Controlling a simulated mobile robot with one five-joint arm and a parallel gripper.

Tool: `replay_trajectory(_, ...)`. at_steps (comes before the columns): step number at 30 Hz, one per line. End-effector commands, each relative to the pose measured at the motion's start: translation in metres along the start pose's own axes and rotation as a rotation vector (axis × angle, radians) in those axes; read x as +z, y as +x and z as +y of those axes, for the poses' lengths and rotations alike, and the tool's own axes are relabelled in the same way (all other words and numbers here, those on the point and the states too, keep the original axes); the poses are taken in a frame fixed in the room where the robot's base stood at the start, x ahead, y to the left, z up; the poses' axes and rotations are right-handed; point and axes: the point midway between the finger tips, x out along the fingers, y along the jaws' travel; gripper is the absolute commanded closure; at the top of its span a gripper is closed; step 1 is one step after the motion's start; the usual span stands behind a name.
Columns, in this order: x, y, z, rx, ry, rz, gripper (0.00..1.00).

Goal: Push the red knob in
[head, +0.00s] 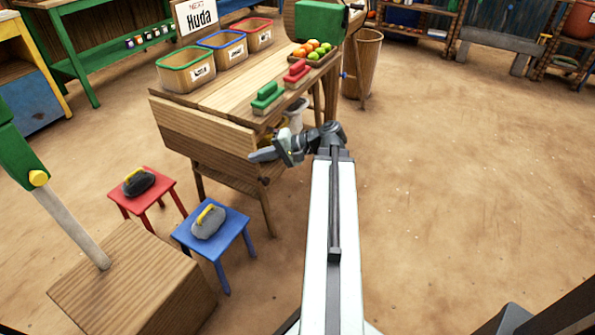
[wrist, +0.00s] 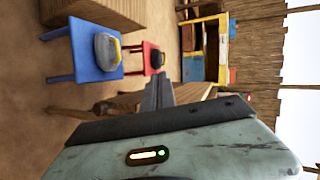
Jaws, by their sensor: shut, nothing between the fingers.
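I cannot make out a red knob for sure in either view. The nearest red thing is a red block with a handle (head: 297,74) on the wooden table (head: 205,117), beside a green one (head: 267,97). My gripper (head: 262,155) is shut and empty, pointing left just in front of the table's near end. Its closed fingers (wrist: 158,94) also show in the wrist view. My arm and gripper hide part of the table's near end and what is under it.
A blue stool (head: 233,243) and a red stool (head: 163,188) each bear a stone with a yellow handle. A wooden box (head: 130,285) with a lever stands at front left. Bins (head: 187,78) and a fruit tray are on the table. The floor (head: 470,190) at right is clear.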

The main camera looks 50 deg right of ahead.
Motion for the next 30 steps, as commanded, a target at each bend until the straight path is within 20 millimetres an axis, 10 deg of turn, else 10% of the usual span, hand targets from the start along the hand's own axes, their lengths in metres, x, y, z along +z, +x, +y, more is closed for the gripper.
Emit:
replay_trajectory(1,-0.019,-0.017,0.051,-0.081,0.032,0.076,1.00)
replay_trajectory(3,-0.038,-0.057,0.075,-0.196,0.061,0.169,1.00)
replay_trajectory(9,-0.062,-0.156,0.121,-0.434,0.088,0.370,1.00)
replay_trajectory(13,-0.064,-0.188,0.128,-0.500,0.087,0.425,1.00)
replay_trajectory(20,-0.067,-0.191,0.121,-0.512,0.086,0.433,1.00)
replay_trajectory(30,-0.094,-0.140,0.092,-0.511,0.086,0.429,1.00)
